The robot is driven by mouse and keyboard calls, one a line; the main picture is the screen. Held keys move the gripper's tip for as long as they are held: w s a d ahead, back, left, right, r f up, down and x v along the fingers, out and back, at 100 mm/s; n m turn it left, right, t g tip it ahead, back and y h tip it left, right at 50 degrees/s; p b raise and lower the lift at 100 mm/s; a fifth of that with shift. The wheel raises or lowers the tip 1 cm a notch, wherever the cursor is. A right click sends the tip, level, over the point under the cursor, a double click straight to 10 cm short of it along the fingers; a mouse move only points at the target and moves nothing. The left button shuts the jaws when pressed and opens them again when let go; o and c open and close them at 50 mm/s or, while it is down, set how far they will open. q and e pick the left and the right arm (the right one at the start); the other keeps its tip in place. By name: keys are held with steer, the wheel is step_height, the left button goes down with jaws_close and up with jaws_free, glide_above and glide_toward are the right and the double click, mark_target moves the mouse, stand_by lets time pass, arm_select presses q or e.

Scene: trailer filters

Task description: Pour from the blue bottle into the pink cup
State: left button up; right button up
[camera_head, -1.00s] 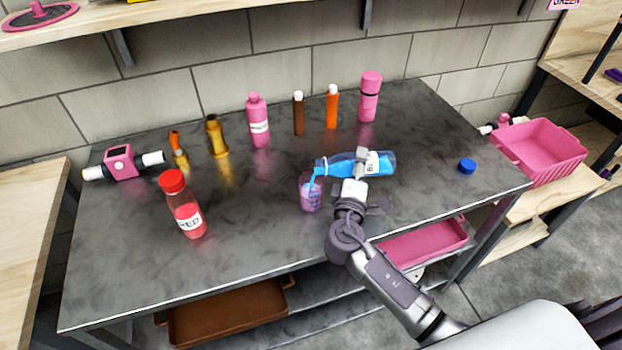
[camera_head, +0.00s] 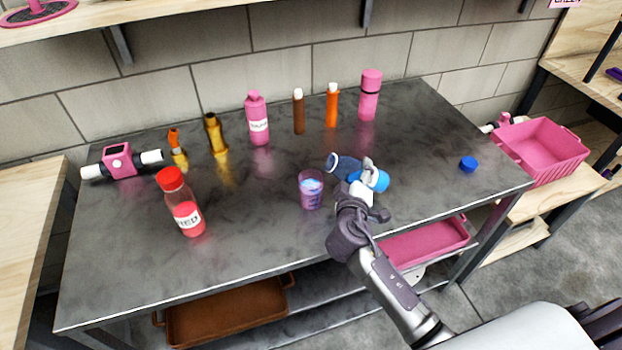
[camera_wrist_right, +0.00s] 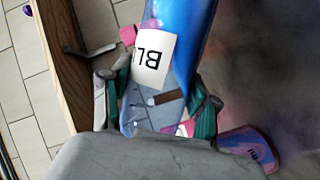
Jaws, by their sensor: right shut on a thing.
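My right gripper (camera_head: 364,182) is shut on the blue bottle (camera_head: 377,181) and holds it above the table. The bottle is tilted, with its open mouth toward the left and blue liquid in its lower end. Its "BLU" label shows between the fingers in the right wrist view (camera_wrist_right: 155,60). The pink cup (camera_head: 311,192) stands upright on the table, just left of the bottle and apart from it, with blue liquid inside. The cup also shows in the right wrist view (camera_wrist_right: 248,146). No stream shows between them. My left gripper is out of view.
A blue cap (camera_head: 468,164) lies on the grey table (camera_head: 255,225) to the right. A red bottle (camera_head: 183,205) stands at the left. Several pink, brown, orange and yellow bottles stand along the back. A pink crate (camera_head: 540,150) is beyond the right edge.

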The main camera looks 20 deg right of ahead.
mark_target(356, 162)
steer(key=m+p, duration=0.1)
steer(key=a+r+m+y+p, duration=0.1)
steer(key=shift+w+a+r+m+g+p, duration=0.2)
steer(key=shift+m+g+p, duration=0.1)
steer(key=shift+g+p, duration=0.1)
steer(key=m+p, duration=0.1)
steer(key=m+y+p, duration=0.1)
steer(key=y+p, duration=0.1)
steer(key=shift+s+d+r+m, duration=0.2)
steer(key=shift+d+r+m, duration=0.1)
steer(key=shift+d+m, duration=0.1)
steer(key=shift+f+m+y+p, duration=0.2)
steer(key=shift+m+y+p, duration=0.3)
steer(key=shift+m+p, duration=0.2)
steer(key=shift+w+f+m+y+p, duration=0.1)
steer(key=shift+f+m+y+p, duration=0.2)
steer(key=shift+f+m+y, duration=0.15)
steer(key=shift+r+p, duration=0.45)
step_height(356, 162, up, 4)
steer(key=p, duration=0.4)
steer(key=shift+r, duration=0.15)
